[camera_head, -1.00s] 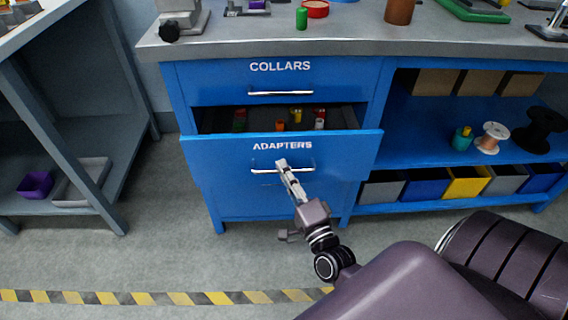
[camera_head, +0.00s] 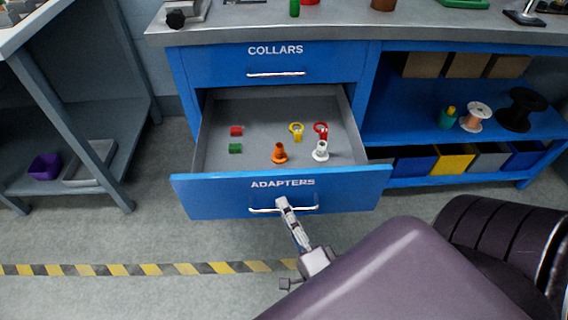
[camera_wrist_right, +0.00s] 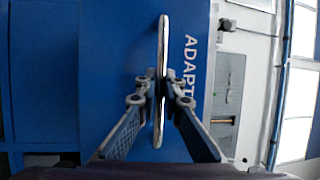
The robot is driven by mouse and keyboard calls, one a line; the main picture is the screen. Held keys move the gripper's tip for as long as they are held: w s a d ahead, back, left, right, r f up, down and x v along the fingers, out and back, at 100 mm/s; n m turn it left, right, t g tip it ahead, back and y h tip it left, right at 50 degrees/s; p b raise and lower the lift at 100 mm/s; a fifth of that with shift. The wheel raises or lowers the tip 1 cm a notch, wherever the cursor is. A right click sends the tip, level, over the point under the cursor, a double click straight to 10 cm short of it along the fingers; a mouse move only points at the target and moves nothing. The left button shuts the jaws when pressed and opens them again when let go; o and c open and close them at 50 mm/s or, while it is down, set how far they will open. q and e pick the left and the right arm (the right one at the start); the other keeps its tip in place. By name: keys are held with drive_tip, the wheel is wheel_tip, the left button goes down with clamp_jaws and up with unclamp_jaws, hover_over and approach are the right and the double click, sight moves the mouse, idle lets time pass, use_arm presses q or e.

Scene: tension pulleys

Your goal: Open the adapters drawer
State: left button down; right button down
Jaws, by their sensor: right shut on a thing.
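The blue adapters drawer (camera_head: 219,201) is pulled well out of the cabinet, and its grey inside shows in the head view. My right gripper (camera_head: 284,205) is shut on the drawer's metal handle (camera_head: 261,210). In the right wrist view, the fingers of the right gripper (camera_wrist_right: 160,88) sit on both sides of the handle bar (camera_wrist_right: 163,35), beside the ADAPTERS lettering. My left gripper is not in view.
The collars drawer (camera_head: 220,66) above is closed. An open shelf (camera_head: 400,121) with spools and bins stands to the right. A grey rack (camera_head: 92,105) with a purple bin (camera_head: 45,166) stands at the left. The floor in front (camera_head: 130,240) is clear.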

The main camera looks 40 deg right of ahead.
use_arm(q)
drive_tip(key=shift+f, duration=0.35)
use_arm(e)
drive_tip(key=shift+s+a, duration=0.2)
drive_tip(key=shift+s, duration=0.2)
drive_tip(key=c, duration=2)
unclamp_jaws()
drive_tip(key=shift+c, duration=0.2)
drive_tip(key=v, duration=1.2)
